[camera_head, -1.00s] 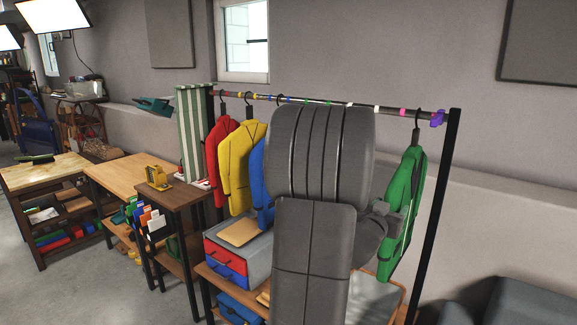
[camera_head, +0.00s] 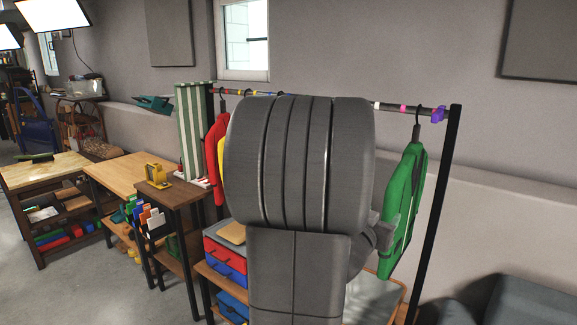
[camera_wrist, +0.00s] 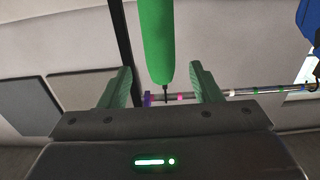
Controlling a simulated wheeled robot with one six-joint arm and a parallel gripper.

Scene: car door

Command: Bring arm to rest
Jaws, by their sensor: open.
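My gripper (camera_wrist: 161,88) is open in the wrist view, with two green fingers spread apart and nothing held between them. A green jacket (camera_wrist: 157,40) hangs beyond the fingers, and its hook meets the rail low in that upside-down view. In the head view the green jacket (camera_head: 404,210) hangs at the right end of the clothes rail (camera_head: 390,107). My own grey arm fills the middle of the head view and hides my fingers there. I cannot tell the exact gap between the fingers and the jacket.
A red jacket (camera_head: 216,145) hangs left of my arm; a yellow one is mostly hidden. A blue garment (camera_wrist: 308,22) shows in the wrist view. The rail's black post (camera_head: 437,210) stands at right. Red and blue drawers (camera_head: 226,264) sit below. Wooden tables (camera_head: 130,167) stand at left.

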